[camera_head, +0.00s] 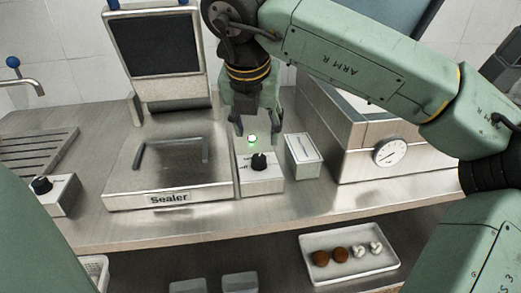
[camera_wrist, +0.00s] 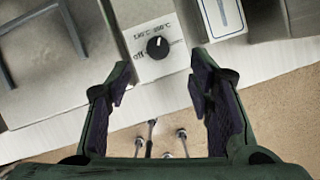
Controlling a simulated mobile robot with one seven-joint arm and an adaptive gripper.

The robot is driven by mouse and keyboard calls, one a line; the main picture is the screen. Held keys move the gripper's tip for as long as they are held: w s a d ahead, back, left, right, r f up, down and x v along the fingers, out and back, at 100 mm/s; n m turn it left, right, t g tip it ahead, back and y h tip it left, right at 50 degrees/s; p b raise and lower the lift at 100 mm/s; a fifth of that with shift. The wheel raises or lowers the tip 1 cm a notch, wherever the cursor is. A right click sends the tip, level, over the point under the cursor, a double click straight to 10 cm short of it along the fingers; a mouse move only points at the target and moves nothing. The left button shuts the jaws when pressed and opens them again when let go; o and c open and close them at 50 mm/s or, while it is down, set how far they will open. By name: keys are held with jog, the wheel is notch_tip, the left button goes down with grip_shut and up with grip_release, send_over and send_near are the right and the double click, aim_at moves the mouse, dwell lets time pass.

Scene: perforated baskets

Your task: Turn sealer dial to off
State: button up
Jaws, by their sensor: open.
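The sealer (camera_head: 165,165) is a metal box with a labelled front and a raised lid with a dark window. Its control box (camera_head: 262,180) stands at its right side, with a black dial (camera_head: 259,162) and a lit green lamp (camera_head: 252,138). In the wrist view the dial (camera_wrist: 157,47) has a white pointer aimed up and right, toward the temperature marks, away from the "off" label at its left. My gripper (camera_head: 259,130) is open and empty above the control box. In the wrist view the fingers (camera_wrist: 160,90) are spread, apart from the dial.
A small metal box (camera_head: 303,155) stands just right of the control box. A larger metal machine with a round gauge (camera_head: 390,152) is further right. Another dial box (camera_head: 52,194) is at the left. A white tray (camera_head: 350,268) with round items lies below the counter.

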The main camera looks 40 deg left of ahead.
aim_at(259, 156)
jog(key=p+x, duration=0.2)
jog(key=x, duration=0.7)
jog(key=shift+s+a+f, duration=0.1)
jog(key=shift+a+f, duration=0.05)
jog(key=shift+f, duration=0.2)
grip_shut()
